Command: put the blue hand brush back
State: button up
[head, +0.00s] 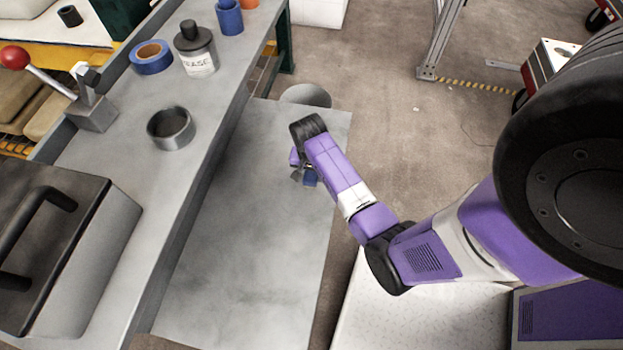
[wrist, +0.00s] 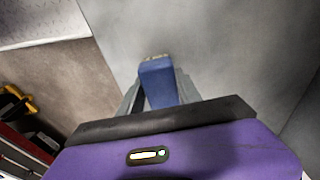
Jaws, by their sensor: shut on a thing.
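The blue hand brush (wrist: 159,82) is between the two grey fingers of my gripper (wrist: 158,92) in the wrist view. My gripper is shut on it, and a pale end shows beyond the blue part. In the head view a small blue piece of the brush (head: 310,178) shows beside my gripper (head: 302,173), above the grey lower surface. Most of the brush is hidden by my arm there. I cannot tell how far above the surface it is.
A grey workbench (head: 125,165) at left holds a metal ring (head: 170,128), blue tape (head: 151,58), a grey bottle (head: 196,50), a blue cup (head: 229,18) and a red-knobbed lever (head: 15,57). The lower grey surface (head: 245,260) is mostly clear. A round grey object (head: 306,95) stands at its far end.

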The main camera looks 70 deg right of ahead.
jog(key=shift+f, duration=1.25)
jog(key=shift+f, duration=0.15)
jog(key=o, duration=1.3)
